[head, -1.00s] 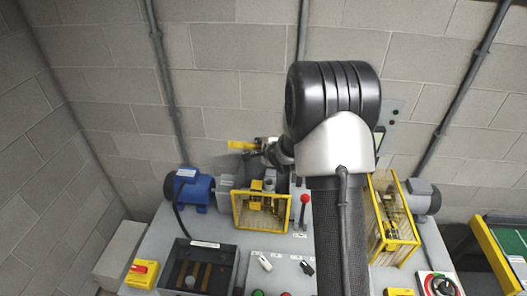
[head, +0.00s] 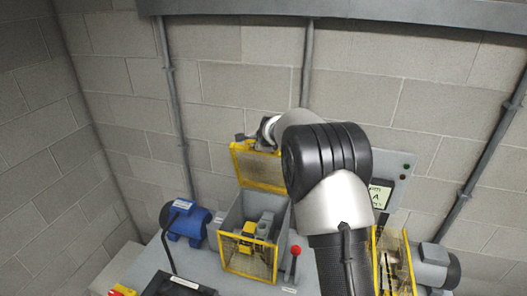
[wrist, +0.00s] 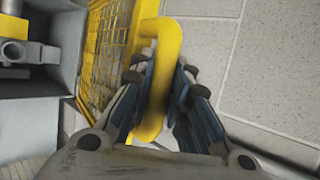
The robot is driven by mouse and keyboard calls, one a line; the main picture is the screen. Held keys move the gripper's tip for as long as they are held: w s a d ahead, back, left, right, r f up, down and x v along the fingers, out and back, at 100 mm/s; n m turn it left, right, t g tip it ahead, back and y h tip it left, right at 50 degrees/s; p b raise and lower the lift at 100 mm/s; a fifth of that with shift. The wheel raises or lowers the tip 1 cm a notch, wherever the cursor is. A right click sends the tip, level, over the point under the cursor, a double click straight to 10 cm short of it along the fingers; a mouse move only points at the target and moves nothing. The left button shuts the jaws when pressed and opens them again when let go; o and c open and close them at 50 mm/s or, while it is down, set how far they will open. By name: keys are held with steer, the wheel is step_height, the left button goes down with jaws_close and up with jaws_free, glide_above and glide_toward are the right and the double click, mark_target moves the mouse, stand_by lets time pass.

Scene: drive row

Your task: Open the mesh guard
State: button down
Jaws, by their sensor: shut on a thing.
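The mesh guard (head: 258,168) is a yellow-framed mesh panel. In the head view it stands raised at the back of a grey box (head: 233,212), whose top is uncovered. A yellow-framed mesh front (head: 247,258) closes the box's near side. My gripper (head: 268,132) is at the guard's upper edge, partly hidden by my arm. In the wrist view my gripper (wrist: 160,82) is shut on the guard's thick yellow handle (wrist: 168,38), one finger on each side. The guard's mesh (wrist: 107,45) shows just left of the handle.
A blue motor (head: 187,222) stands left of the box. A red-knobbed lever (head: 294,252) stands just right of it. Another yellow mesh cage (head: 392,262) and a grey motor (head: 437,268) are farther right. The block wall (head: 250,85) is close behind.

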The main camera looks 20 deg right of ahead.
steer(key=shift+w+d, duration=0.2)
steer(key=shift+w, duration=0.05)
steer(key=shift+r, duration=0.1)
steer(key=c, duration=1.5)
jaws_free()
steer(key=v, duration=1.2)
steer(key=shift+w+d+r, duration=0.15)
steer(key=shift+d, duration=0.05)
